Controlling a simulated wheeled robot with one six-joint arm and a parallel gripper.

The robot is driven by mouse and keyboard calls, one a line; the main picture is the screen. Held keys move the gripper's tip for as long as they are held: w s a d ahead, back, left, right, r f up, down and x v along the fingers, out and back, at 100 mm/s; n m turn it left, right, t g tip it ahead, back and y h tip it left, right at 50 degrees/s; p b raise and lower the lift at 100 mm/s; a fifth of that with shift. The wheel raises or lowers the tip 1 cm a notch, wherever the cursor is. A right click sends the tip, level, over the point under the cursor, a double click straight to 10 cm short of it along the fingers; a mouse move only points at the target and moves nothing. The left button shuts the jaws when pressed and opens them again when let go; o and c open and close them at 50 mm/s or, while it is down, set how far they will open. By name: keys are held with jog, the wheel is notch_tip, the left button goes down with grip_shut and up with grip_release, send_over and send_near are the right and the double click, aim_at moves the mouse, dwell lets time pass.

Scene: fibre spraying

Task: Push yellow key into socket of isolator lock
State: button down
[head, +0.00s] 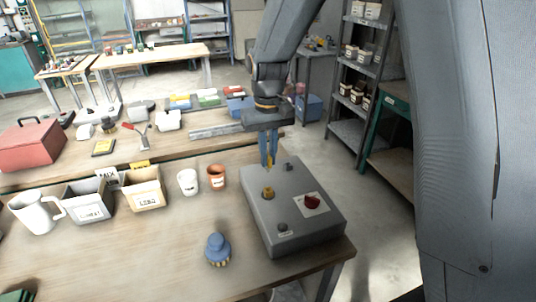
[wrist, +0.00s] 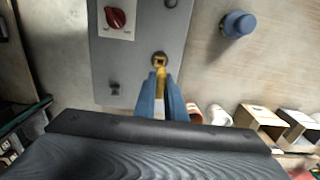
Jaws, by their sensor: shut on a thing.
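The grey isolator box (head: 272,222) stands on the near bench, with a brass-coloured lock socket (head: 268,192) on its top. My gripper (head: 268,160) is above the far part of the box, pointing down, its blue fingers shut on the yellow key (wrist: 161,84). In the head view the fingertips appear apart from the socket, with a small gap. In the wrist view the key's far end lines up with the socket (wrist: 159,58) and partly covers it. I cannot tell whether the key touches it. The fingers hide part of the key.
The box top also carries a red rotary knob (head: 312,202) and small dark fittings. A blue-handled brush (head: 217,249), white cup (head: 188,182), brown cup (head: 216,177), labelled bins and white jug (head: 36,212) stand to the left. Shelving stands behind on the right.

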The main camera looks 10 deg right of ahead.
aim_at(268, 171)
jog(key=shift+r, duration=0.1)
jog(key=shift+f+b, duration=1.25)
jog(key=shift+f, duration=1.7)
jog(key=shift+p, duration=0.6)
jog(key=shift+f+b, duration=0.6)
jog(key=shift+f, duration=1)
jog(key=c, duration=1.7)
grip_release()
jog(key=shift+c, duration=0.2)
jog(key=shift+r, duration=0.15)
jog(key=shift+r+b, duration=1.25)
jog(key=shift+r, duration=2.55)
